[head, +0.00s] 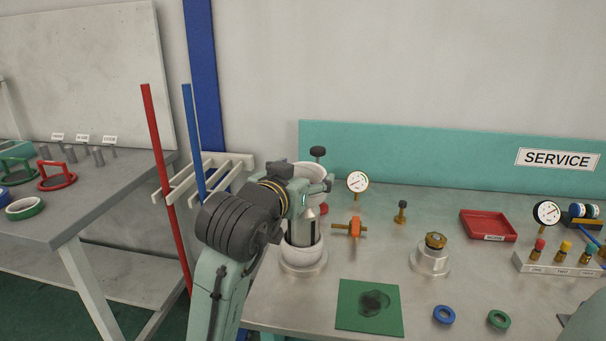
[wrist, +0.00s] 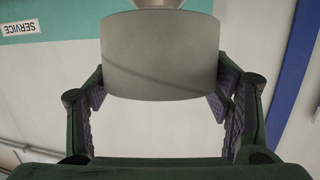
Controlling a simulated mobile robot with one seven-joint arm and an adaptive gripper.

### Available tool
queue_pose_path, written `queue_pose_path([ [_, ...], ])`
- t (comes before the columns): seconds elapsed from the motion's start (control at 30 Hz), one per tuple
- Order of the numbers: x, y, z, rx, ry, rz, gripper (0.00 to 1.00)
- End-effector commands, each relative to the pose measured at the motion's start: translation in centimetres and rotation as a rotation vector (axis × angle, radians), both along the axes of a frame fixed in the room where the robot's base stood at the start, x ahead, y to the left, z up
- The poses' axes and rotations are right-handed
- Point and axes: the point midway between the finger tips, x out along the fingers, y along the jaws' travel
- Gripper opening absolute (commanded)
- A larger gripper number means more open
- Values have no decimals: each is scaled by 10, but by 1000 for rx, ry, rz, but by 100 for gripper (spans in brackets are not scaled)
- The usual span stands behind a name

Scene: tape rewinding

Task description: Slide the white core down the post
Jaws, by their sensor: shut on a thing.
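The white core (wrist: 158,60) is a plain pale cylinder between the fingers of my gripper (wrist: 160,100) in the wrist view, which looks upside down. My gripper is shut on it. In the head view, the core (head: 303,170) shows partly behind my gripper (head: 316,188), high over the post (head: 303,228). The post has a pale cone-shaped tip, which also shows at the top edge of the wrist view (wrist: 157,4), in line with the core. I cannot tell whether the tip is inside the core's bore. A white flared piece (head: 302,252) surrounds the post's lower part.
The post's round metal base stands on the steel bench (head: 400,260). To the right are a gauge (head: 357,182), an orange valve (head: 355,227), a metal fitting (head: 431,257) and a red tray (head: 488,225). A green mat (head: 370,326) lies in front. Red and blue poles (head: 153,130) stand left.

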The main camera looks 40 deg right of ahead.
Motion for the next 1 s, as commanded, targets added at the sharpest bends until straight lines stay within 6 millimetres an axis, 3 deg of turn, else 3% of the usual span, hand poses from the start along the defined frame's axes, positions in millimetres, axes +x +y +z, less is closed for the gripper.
queue_pose_path([
  [0.03,0,0,13,-2,-2,1,45],
  [0.43,0,0,15,-1,-2,1,45],
  [0.47,0,0,15,-1,-2,1,75],
  [0.8,0,0,15,-1,-2,1,96],
  [1.0,0,0,15,-1,-2,1,96],
])
